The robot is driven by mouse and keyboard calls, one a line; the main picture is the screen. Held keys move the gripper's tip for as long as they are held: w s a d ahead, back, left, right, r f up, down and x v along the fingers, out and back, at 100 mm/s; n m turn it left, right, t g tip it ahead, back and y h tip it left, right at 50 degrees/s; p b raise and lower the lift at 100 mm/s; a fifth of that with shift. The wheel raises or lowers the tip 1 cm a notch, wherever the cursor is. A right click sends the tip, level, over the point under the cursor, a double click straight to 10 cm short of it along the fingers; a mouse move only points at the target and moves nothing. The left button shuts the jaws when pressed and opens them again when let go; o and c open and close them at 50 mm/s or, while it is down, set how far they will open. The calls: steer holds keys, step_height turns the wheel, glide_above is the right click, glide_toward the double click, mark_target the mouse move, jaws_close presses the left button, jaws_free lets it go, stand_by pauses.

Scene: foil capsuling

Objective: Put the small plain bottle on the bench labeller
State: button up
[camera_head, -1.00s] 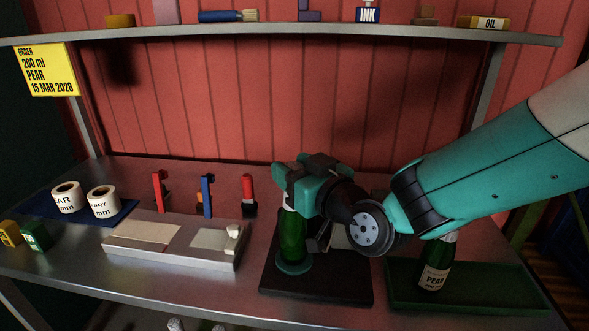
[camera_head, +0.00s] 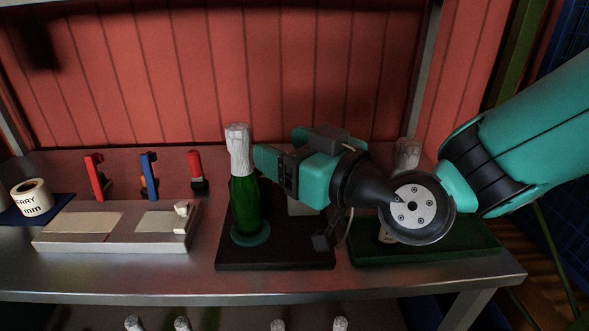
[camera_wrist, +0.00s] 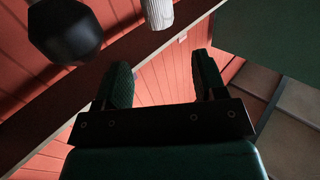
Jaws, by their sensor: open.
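A green bottle (camera_head: 244,200) with a white foil top (camera_head: 239,150) stands upright on a turquoise disc (camera_head: 250,236) on a dark base (camera_head: 275,258). No label shows on its visible side. The dark base may be the bench labeller; I cannot tell for sure. A grey block and a dark lever (camera_head: 323,241) are on it. My gripper (camera_head: 268,160) is open just right of the foil top, pointing left. In the wrist view the two open fingers (camera_wrist: 162,75) have nothing between them, and a white ribbed top (camera_wrist: 158,12) shows beyond them.
A second white-topped bottle (camera_head: 408,152) stands on the green tray (camera_head: 460,246) at right, mostly behind my arm. At left are a grey fixture (camera_head: 110,242), a label roll (camera_head: 32,198), and red and blue upright tools (camera_head: 149,172). Bare bench lies along the front edge.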

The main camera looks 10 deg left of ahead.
steer(key=shift+v, duration=0.75)
steer(key=s+d+f+m+g+h, duration=0.2)
steer(key=s+d, duration=0.5)
steer(key=d, duration=0.4)
steer(key=s+d+f+m+g+h, duration=0.2)
steer(key=s+d+f+g+h, duration=0.2)
steer(key=s+d+g+h, duration=0.3)
steer(key=d+h, duration=0.2)
steer(key=d, duration=0.2)
steer(key=shift+d+f+m+g, duration=0.15)
steer(key=shift+f+m+g, duration=0.05)
steer(key=shift+m+g, duration=0.1)
